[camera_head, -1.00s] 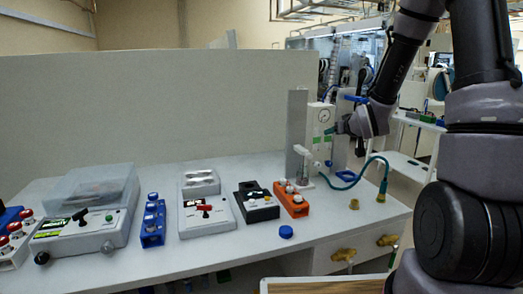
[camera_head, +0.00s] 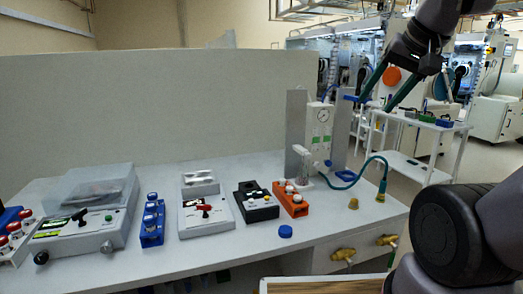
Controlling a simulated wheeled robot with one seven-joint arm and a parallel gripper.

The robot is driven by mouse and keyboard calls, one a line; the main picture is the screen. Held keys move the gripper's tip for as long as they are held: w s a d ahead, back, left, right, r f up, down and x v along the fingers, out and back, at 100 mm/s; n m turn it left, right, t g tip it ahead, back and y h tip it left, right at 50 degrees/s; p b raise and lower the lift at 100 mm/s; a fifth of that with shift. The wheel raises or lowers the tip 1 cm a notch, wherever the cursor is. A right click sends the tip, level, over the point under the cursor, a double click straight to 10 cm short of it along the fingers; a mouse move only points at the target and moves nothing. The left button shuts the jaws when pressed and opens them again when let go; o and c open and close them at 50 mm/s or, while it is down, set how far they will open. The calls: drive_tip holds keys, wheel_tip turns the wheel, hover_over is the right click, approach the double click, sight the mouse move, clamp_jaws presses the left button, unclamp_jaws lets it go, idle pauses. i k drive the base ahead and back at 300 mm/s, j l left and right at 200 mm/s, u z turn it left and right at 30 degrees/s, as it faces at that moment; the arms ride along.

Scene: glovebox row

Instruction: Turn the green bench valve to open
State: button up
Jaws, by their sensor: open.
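My gripper (camera_head: 376,104) hangs at the upper right, pointing down and left. Its two long dark green fingers are spread apart with nothing between them. Two brass valves sit on the bench's front right face, a left one (camera_head: 344,255) and a right one (camera_head: 387,240). A bit of green shows below the right one. A green hose (camera_head: 368,162) arcs over the bench top to a brass fitting (camera_head: 381,196). I cannot tell for certain which fitting is the green bench valve. The gripper is well above the valves and touches none of them.
A gauge panel (camera_head: 320,116) with green labels stands at the bench's back right, with a blue handle (camera_head: 352,98) near the gripper. An orange block (camera_head: 291,204), a black box (camera_head: 258,208) and a blue cap (camera_head: 285,231) lie on the bench (camera_head: 220,250). A white cart (camera_head: 430,130) stands behind.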

sight(394, 247)
drive_tip(key=z, duration=0.75)
